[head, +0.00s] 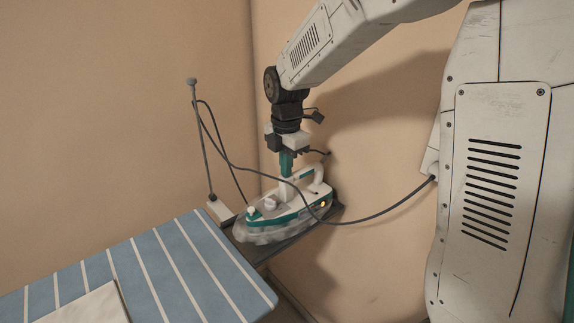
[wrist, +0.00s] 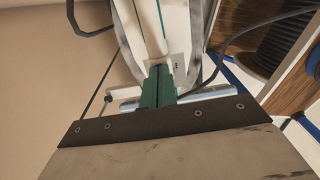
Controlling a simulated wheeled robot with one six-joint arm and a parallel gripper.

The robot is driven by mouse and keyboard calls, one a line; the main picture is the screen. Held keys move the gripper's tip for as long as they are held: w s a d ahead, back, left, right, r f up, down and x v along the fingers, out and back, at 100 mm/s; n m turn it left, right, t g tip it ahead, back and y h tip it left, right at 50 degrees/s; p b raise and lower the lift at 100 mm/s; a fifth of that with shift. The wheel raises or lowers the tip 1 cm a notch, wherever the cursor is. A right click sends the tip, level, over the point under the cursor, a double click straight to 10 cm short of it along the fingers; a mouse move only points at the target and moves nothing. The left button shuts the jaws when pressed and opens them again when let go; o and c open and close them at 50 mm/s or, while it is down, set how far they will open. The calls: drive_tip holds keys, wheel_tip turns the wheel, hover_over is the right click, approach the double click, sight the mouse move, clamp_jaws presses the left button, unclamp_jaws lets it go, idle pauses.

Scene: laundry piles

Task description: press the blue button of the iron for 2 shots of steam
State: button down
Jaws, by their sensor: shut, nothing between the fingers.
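The iron (head: 275,220) is white and teal with a grey, see-through-looking lower edge. It stands flat on a dark rest (head: 262,248) beside the ironing board, with a small amber light at its right end. My gripper (head: 286,174) points straight down over the iron, its teal fingers together and empty. The tips are at or just above the iron's top, in front of the handle; I cannot tell whether they touch. In the wrist view the shut fingers (wrist: 159,70) reach to the iron's white body (wrist: 148,25). I cannot make out the blue button; the fingers may hide it.
A thin upright rod (head: 200,140) stands behind the iron's left end. A dark cord (head: 375,216) loops in front of the iron. The striped ironing board (head: 195,265) lies left, with a pale cloth (head: 85,306) on it. Walls are close behind.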

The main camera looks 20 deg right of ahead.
wheel_tip(320, 180, up, 14)
idle(0.5)
drive_tip(key=shift+r, duration=0.1)
idle(1.0)
drive_tip(key=shift+r, duration=0.4)
wheel_tip(320, 180, down, 14)
drive_tip(key=shift+f, duration=0.1)
idle(0.3)
